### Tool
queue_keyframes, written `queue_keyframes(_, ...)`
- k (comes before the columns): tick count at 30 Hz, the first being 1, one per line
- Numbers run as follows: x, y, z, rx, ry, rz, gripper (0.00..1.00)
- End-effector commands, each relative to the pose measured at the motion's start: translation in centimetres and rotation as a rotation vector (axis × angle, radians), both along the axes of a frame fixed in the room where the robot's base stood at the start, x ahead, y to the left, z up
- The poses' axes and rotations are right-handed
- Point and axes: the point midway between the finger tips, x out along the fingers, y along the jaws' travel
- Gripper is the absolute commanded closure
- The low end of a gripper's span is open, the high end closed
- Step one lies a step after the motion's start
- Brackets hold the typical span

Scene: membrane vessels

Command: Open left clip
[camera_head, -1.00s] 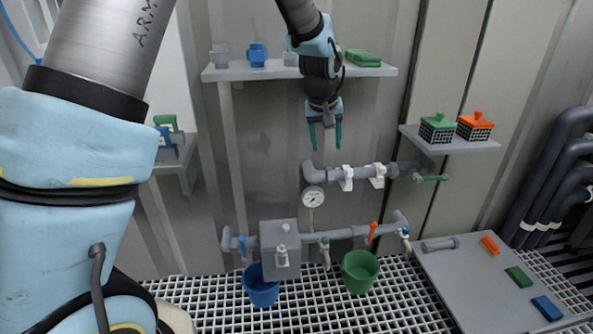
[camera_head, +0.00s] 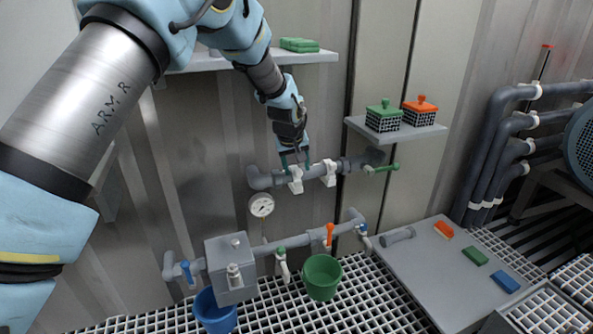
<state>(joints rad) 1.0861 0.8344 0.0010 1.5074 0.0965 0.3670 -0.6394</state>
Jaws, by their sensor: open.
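Two white clips sit on the upper grey pipe (camera_head: 312,172). The left clip (camera_head: 296,181) is nearer the elbow on the left, and the right clip (camera_head: 329,173) is a little to its right. Whether the clip is closed is too small to tell.
A pressure gauge (camera_head: 261,205) hangs below the pipe. A green-handled valve (camera_head: 381,168) is to the right. A shelf (camera_head: 396,133) holds green and orange lidded baskets. A green bucket (camera_head: 321,277) and a blue bucket (camera_head: 215,312) stand below.

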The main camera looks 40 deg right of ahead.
Motion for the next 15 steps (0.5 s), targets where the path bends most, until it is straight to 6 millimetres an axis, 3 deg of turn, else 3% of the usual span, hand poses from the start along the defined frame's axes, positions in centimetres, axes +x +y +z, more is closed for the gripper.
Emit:
queue_keyframes(3,0.20,-0.29,-0.91,0.001,0.000,0.000,0.40)
queue_keyframes(13,0.28,-0.43,-1.11,0.000,0.000,-0.001,0.40)
queue_keyframes(15,0.27,-0.42,-1.11,0.000,0.000,-0.001,0.47)
